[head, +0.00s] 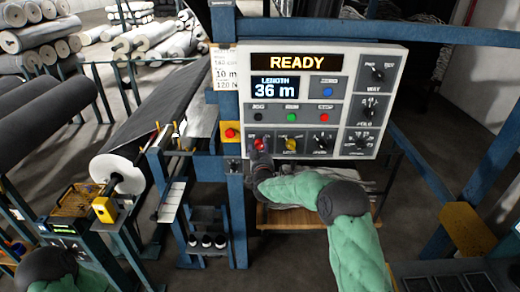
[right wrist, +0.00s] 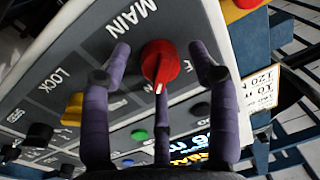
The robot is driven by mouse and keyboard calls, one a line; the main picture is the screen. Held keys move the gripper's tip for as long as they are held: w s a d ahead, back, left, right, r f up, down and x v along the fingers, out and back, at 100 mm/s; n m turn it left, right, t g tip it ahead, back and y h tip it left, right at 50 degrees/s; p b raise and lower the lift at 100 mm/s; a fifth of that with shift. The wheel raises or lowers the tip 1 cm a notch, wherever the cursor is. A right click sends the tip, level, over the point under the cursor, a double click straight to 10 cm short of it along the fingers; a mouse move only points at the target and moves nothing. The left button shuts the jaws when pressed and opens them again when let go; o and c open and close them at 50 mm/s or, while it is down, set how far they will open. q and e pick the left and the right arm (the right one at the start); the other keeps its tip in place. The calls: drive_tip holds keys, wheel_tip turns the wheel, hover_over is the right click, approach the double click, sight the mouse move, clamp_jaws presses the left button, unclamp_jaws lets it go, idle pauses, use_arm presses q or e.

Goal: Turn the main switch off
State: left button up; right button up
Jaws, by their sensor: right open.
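The main switch is a red rotary knob (head: 258,143) at the lower left of the light grey control panel (head: 397,57). In the right wrist view the red knob (right wrist: 160,62) sits beside the label MAIN, with a white pointer line on its edge. My fingers partly cover its position labels, so I cannot tell its setting. My right gripper (head: 259,153) is at the knob. In the right wrist view its dark purple fingers (right wrist: 163,72) are open, spread on either side of the knob, with a third in front. I cannot tell whether they touch it. My left gripper is out of view.
A yellow LOCK knob (head: 291,144) and a black knob (head: 322,142) sit right of the switch. Green, red and blue buttons are above. A red button on a yellow box (head: 231,132) is just left. The panel display reads READY, with LENGTH 36 m.

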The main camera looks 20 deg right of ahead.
drive_tip(key=c, duration=1.1)
drive_tip(key=shift+c, duration=0.2)
drive_tip(key=n+p, duration=0.2)
drive_tip(key=n, duration=0.2)
drive_tip(key=shift+r, duration=0.2)
drive_tip(key=n+p, duration=0.2)
drive_tip(key=n, duration=0.1)
drive_tip(key=shift+n+g, duration=0.3)
drive_tip(key=n+p, duration=0.4)
drive_tip(key=n, duration=0.1)
drive_tip(key=shift+a+r+n+h, duration=0.1)
drive_tip(key=shift+n+h, duration=0.3)
drive_tip(key=shift+n+g+p, duration=0.3)
drive_tip(key=shift+n+p, duration=0.7)
drive_tip(key=shift+n, duration=0.7)
